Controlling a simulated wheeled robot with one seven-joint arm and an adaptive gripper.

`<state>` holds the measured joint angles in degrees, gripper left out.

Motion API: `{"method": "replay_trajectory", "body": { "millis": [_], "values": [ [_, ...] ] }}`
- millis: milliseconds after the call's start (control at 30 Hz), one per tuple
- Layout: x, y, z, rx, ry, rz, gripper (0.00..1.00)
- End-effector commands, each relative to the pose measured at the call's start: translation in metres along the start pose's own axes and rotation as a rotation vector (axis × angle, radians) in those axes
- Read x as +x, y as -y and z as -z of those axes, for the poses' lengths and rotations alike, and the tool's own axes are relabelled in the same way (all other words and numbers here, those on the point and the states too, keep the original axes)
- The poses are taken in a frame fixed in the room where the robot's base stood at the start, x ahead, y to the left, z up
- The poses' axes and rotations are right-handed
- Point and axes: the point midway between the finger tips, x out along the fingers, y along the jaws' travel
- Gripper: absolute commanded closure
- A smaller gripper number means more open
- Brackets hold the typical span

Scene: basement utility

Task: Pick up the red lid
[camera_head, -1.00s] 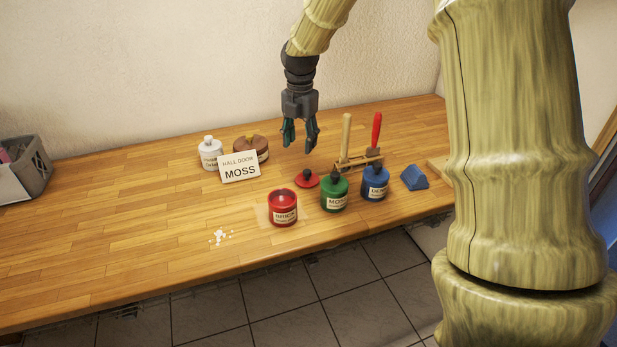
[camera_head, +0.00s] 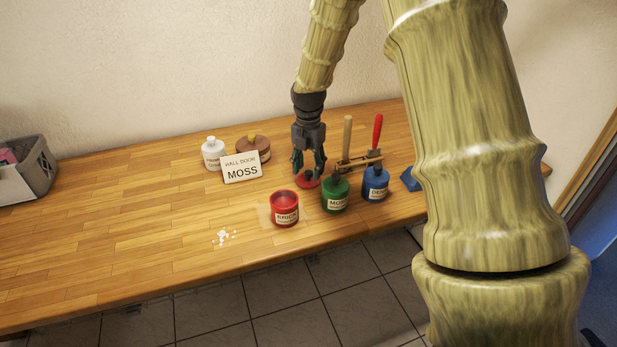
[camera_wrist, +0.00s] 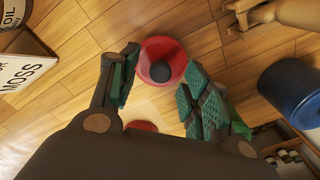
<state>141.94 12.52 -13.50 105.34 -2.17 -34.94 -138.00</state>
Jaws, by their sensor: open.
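The red lid (camera_head: 301,184), flat and round with a dark knob, lies on the wooden worktop behind the red BRICK pot (camera_head: 285,211). My gripper (camera_head: 308,172) is open and pointing down, its fingertips low over the lid around the knob. In the wrist view, the lid (camera_wrist: 154,50) shows just beyond and between the open fingers (camera_wrist: 160,88), with nothing held. A second red patch, probably part of the pot (camera_wrist: 140,127), is mostly hidden by my gripper.
The green MOSS pot (camera_head: 335,198) stands close at right of the lid, with the blue pot (camera_head: 375,185) beyond it. A wooden rack (camera_head: 357,161) holds two handled tools behind them. A MOSS sign (camera_head: 242,168) and bottles stand left. White bits (camera_head: 223,238) lie in front.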

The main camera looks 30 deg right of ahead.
Motion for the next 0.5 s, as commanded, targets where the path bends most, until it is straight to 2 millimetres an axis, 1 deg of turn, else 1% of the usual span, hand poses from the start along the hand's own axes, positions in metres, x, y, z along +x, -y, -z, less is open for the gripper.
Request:
{"method": "replay_trajectory", "body": {
  "millis": [200, 500],
  "values": [
    [0.019, 0.001, 0.0, 0.0, 0.0, 0.003, 0.53],
    [0.024, 0.001, -0.001, 0.0, 0.001, 0.0, 0.53]
  ]
}}
